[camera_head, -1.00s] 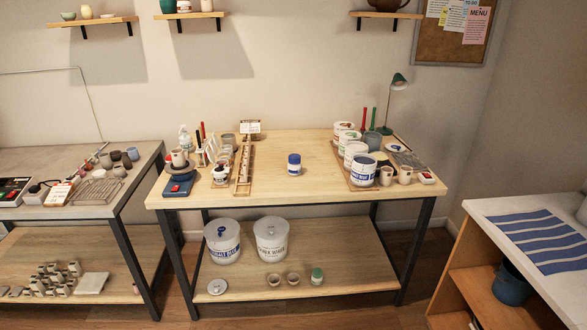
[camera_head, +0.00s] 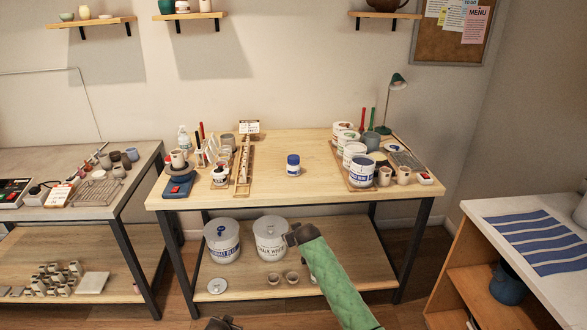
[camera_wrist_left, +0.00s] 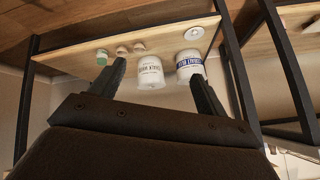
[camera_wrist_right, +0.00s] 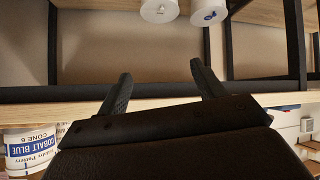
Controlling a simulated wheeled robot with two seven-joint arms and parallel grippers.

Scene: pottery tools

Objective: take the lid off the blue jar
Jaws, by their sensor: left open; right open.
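The blue jar (camera_head: 293,168) is a small white jar with a blue band. It stands upright near the middle of the tabletop, with its blue lid (camera_head: 293,158) on top. My right gripper (camera_head: 291,233) is in front of the table, below and apart from the jar. Its fingers are apart and empty in the right wrist view (camera_wrist_right: 161,68). My left gripper (camera_head: 218,324) barely shows at the bottom of the head view. Its fingers are apart and empty in the left wrist view (camera_wrist_left: 157,58). The jar shows in neither wrist view.
The table (camera_head: 320,195) is clear around the jar. A wooden rack (camera_head: 243,172) stands left of it; several white tubs, including a cobalt blue one (camera_head: 362,172), stand right. Two buckets (camera_head: 222,240) (camera_head: 270,238) sit on the lower shelf. The table's front edge (camera_wrist_right: 200,98) lies near my right gripper.

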